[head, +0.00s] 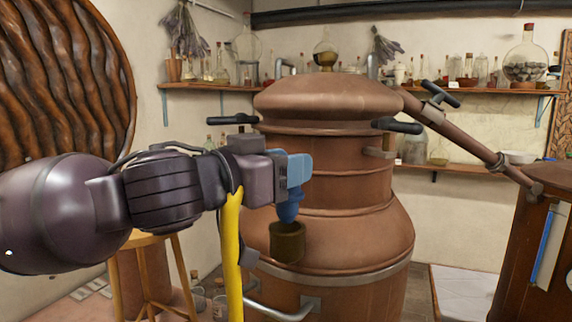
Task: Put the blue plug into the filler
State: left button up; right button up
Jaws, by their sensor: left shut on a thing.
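My left gripper (281,170) comes in from the left in the head view and is shut on the blue plug (290,203). The plug has a flat upper part at the jaws and a narrower rounded lower end that points down. The filler (287,243) is a short brown cylinder on the front shoulder of the copper still (350,240). The plug's lower end is just above the filler's rim or at it; I cannot tell whether they touch. The far finger is partly hidden. My right gripper does not show.
Dark handles (398,126) stick out from the still's upper part. A copper pipe (470,140) runs down to a vessel (533,250) at the right. A wooden stool (150,270) stands at the lower left. Shelves (450,91) with glassware line the back wall.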

pick_arm(q)
jog(key=shift+f+b, duration=0.85)
jog(key=shift+f, duration=0.6)
dwell(2.2)
jog(key=shift+f, duration=0.75)
dwell(2.3)
jog(key=o, duration=1)
